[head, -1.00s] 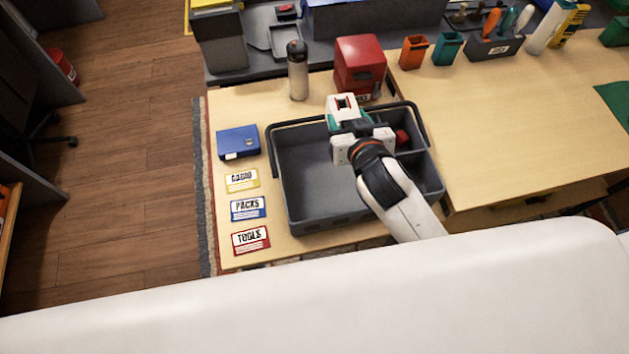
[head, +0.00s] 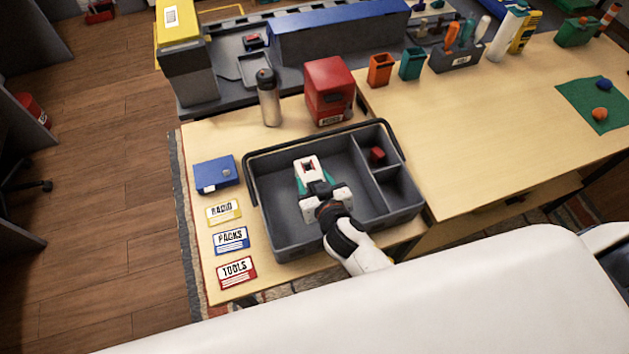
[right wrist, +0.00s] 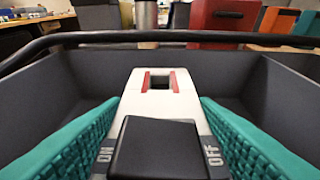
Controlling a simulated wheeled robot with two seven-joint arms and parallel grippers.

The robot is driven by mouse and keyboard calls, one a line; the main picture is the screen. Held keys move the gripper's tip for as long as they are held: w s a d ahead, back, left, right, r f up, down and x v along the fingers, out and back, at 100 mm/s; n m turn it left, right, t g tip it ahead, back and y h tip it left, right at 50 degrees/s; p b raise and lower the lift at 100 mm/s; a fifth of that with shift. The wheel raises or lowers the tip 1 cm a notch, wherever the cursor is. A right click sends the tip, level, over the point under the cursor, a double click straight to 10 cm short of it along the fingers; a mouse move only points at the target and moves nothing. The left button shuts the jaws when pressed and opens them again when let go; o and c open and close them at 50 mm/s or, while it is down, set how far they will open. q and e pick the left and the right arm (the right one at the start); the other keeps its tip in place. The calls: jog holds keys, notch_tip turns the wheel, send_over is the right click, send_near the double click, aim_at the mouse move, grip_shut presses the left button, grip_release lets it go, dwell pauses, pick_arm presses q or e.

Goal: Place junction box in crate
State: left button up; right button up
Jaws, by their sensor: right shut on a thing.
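The crate (head: 277,243) is a dark grey open tote with a black handle, divided into one large compartment at left and two small ones at right. My right gripper (head: 315,187) is inside the large compartment, shut on the junction box (head: 308,166). The box is white with a red-edged slot. In the right wrist view, the junction box (right wrist: 160,105) sits between teal finger pads, with a black switch marked ON and OFF. The crate walls (right wrist: 235,75) rise around it. I cannot tell whether the box touches the crate floor. My left gripper is not in view.
A small red block (head: 377,154) lies in the upper right compartment. A blue case (head: 215,173) and several label cards (head: 232,240) lie left of the crate. A bottle (head: 268,98) and a red machine (head: 328,92) stand behind it. The table at right is largely clear.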

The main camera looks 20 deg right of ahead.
jog(key=shift+f, duration=0.15)
jog(key=o, duration=1.1)
jog(key=shift+r, duration=0.3)
jog(key=b+v, duration=0.2)
jog(key=v, duration=1)
jog(key=shift+f, duration=0.15)
